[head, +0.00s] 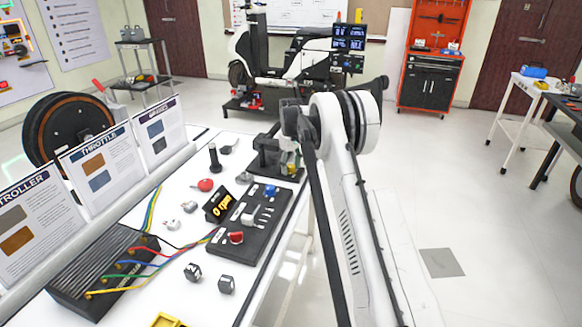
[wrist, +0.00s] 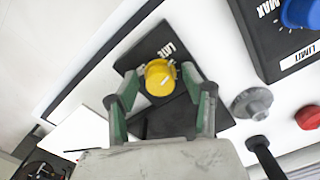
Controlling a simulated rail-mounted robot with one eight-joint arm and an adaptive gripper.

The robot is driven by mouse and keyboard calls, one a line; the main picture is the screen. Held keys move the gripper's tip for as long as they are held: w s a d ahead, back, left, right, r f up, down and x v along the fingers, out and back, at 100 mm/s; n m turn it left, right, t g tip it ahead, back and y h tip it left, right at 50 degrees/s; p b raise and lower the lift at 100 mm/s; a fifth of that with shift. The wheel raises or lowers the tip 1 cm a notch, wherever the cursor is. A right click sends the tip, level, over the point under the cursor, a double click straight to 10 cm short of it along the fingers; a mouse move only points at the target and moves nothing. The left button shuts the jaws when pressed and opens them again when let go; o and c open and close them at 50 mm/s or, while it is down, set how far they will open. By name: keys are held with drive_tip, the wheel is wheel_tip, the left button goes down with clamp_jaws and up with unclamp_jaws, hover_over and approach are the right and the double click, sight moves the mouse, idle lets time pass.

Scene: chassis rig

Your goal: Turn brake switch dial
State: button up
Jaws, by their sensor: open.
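A yellow round dial (wrist: 160,77) with a pale mark sits on a black base (wrist: 180,116) with partly hidden white lettering. I cannot read whether it says brake. My gripper (wrist: 160,73) is open, with one green-padded finger on each side of the dial. Whether either finger touches it is unclear. In the head view, a small yellow patch of the dial (head: 292,169) shows below my arm's end at the far end of the bench, by a dark fixture.
A black panel (head: 252,222) with a blue knob (wrist: 300,12) and a red knob (head: 236,237) lies nearby. A grey knob (wrist: 252,103), a red button (wrist: 308,117) and a black lever (wrist: 264,156) stand close by. Information boards (head: 102,165) line the bench's left side.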

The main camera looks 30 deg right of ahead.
sight(291, 166)
clamp_jaws()
drive_tip(key=shift+m+b, duration=0.45)
drive_tip(key=shift+m, duration=1.05)
unclamp_jaws()
wheel_tip(291, 166, up, 12)
